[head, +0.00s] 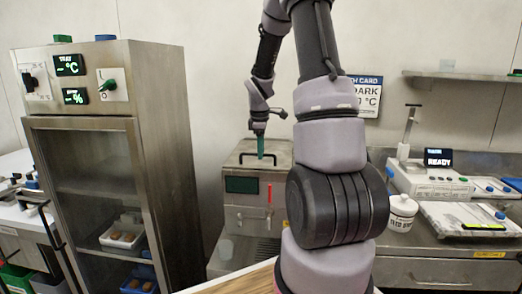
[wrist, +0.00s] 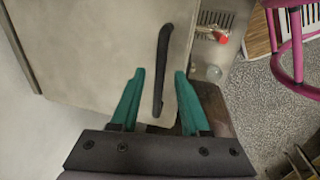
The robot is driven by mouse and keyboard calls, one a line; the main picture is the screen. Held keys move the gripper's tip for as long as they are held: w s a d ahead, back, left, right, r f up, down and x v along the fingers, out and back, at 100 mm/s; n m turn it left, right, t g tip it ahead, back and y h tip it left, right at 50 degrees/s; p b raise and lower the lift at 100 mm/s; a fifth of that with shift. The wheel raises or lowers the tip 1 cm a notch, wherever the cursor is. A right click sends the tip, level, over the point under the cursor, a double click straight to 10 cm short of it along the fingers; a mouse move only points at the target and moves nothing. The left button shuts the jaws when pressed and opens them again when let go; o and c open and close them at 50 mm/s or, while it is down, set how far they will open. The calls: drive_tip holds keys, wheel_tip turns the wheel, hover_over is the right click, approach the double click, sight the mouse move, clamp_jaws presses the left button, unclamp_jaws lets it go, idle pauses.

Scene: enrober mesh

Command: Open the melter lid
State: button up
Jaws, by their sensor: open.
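The melter (head: 250,195) is a steel box in the middle of the head view, with a dark panel on its front. Its flat grey lid (head: 236,160) lies closed on top and fills much of the wrist view (wrist: 90,50). A black bar handle (wrist: 163,60) runs along the lid near its right edge. My gripper (head: 260,156) is above the lid, pointing down. In the wrist view its green fingers (wrist: 158,76) are open, with the handle's near part showing between them. I cannot tell whether the fingers are down at handle height. Nothing is held.
A tall steel cabinet (head: 160,130) with a glass door stands left of the melter. A counter with a white jar (head: 402,212) and a device reading READY (head: 436,180) is on the right. A pink ring-shaped frame (wrist: 296,55) stands on the floor beyond the melter's edge.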

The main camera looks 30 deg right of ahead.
clamp_jaws()
idle(1.4)
